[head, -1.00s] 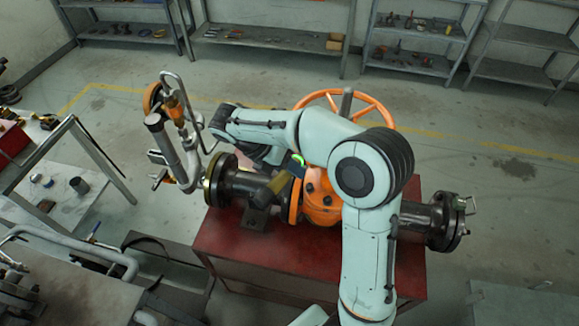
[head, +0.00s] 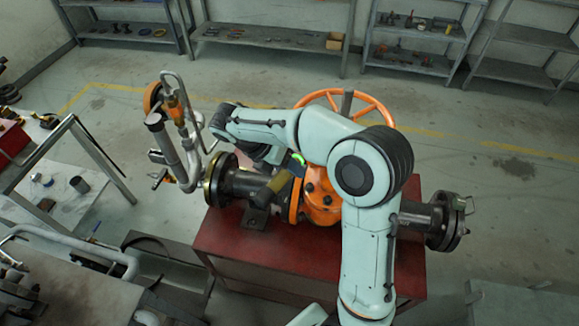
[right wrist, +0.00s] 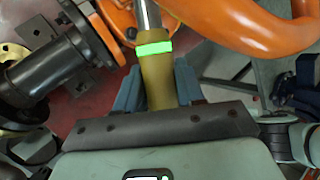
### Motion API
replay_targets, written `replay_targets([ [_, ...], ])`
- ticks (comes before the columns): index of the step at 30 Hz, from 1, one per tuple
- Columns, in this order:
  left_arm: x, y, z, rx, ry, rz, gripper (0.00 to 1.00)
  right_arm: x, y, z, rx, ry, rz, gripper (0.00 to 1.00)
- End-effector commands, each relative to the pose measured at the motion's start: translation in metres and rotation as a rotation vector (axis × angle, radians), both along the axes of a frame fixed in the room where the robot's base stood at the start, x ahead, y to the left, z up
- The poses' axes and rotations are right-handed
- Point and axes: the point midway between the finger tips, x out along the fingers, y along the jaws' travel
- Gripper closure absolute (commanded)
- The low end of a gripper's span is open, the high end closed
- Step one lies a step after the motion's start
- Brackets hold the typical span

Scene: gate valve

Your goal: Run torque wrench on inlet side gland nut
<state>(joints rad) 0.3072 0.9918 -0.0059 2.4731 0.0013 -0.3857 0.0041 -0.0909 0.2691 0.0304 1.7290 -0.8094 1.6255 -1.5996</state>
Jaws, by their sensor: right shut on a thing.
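The gate valve has an orange body (head: 322,205) and dark flanged pipe ends, and lies across a red stand. Its orange handwheel (head: 384,112) stands behind my right arm. My right gripper (right wrist: 158,82) is shut on the olive handle of the torque wrench (right wrist: 157,92), with one blue-grey finger on each side. A green band glows on the wrench, and its metal shaft leads up out of the right wrist view. In the head view the olive handle (head: 279,183) shows beside the orange body. The wrench head and the gland nut are hidden behind my arm. My left gripper is not in view.
The red stand (head: 270,262) carries the valve. A pipe frame with orange parts (head: 178,108) rises left of the left flange (head: 218,180). A grey bench (head: 70,205) stands further left. Shelves line the back wall, with clear floor in front.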

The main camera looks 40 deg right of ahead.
Motion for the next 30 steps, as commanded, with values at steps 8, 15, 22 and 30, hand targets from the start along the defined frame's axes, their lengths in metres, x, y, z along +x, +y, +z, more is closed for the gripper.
replay_targets([
  [8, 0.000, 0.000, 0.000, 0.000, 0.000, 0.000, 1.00, 0.000, 0.000, 0.008, -0.002, -0.002, 0.000, 1.00],
  [15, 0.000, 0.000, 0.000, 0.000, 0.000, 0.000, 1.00, 0.001, 0.000, 0.021, -0.003, -0.004, 0.000, 1.00],
  [22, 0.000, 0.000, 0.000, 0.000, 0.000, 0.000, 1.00, 0.000, 0.000, 0.031, -0.002, -0.004, -0.001, 1.00],
  [30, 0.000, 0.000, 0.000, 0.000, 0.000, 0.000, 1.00, 0.000, 0.000, 0.032, -0.002, -0.003, -0.001, 1.00],
])
